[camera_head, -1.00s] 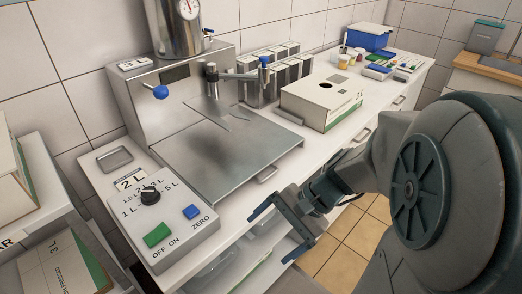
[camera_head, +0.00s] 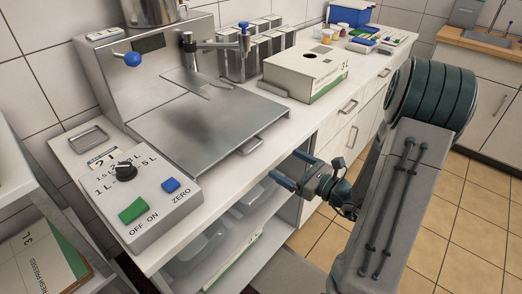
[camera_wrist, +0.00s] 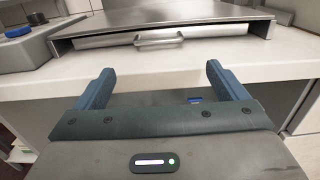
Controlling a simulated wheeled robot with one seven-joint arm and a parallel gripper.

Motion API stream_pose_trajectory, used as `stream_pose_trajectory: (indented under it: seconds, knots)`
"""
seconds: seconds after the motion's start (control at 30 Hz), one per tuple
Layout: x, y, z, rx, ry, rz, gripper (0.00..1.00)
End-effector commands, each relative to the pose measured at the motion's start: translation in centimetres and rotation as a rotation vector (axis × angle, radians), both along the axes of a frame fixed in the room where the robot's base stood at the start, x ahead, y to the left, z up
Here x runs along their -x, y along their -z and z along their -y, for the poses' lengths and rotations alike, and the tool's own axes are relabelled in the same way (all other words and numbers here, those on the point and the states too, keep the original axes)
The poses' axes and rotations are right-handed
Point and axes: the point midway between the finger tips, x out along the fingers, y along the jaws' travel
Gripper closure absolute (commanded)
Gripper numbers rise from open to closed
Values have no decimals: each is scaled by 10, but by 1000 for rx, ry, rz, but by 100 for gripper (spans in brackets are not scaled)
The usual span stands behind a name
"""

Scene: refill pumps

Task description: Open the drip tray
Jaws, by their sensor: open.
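In the wrist view, the tray's front (camera_wrist: 215,34) shows under a steel top, with the handle (camera_wrist: 159,39) near the middle. The tray front appears nearly level with its surround. My gripper (camera_head: 288,171) is open and empty, in front of the counter and below the handle. Its two blue fingers (camera_wrist: 159,82) point toward the counter edge in the wrist view, apart from the handle.
A control box with a black knob and green and blue buttons (camera_head: 171,185) stands left of the tray. A white carton (camera_head: 305,72) stands right of it. Open shelves with clear containers (camera_head: 205,245) lie below the counter. The tiled floor (camera_head: 465,210) at right is clear.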

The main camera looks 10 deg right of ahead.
Motion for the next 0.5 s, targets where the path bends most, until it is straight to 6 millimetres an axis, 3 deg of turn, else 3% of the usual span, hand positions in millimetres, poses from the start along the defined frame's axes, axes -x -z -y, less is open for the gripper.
stream_pose_trajectory:
  seconds: [0.3, 0.5]
  knots:
    - [-56, -1, -42, 2, -7, 2, 8]
    - [-77, -1, -57, 2, -4, 0, 8]
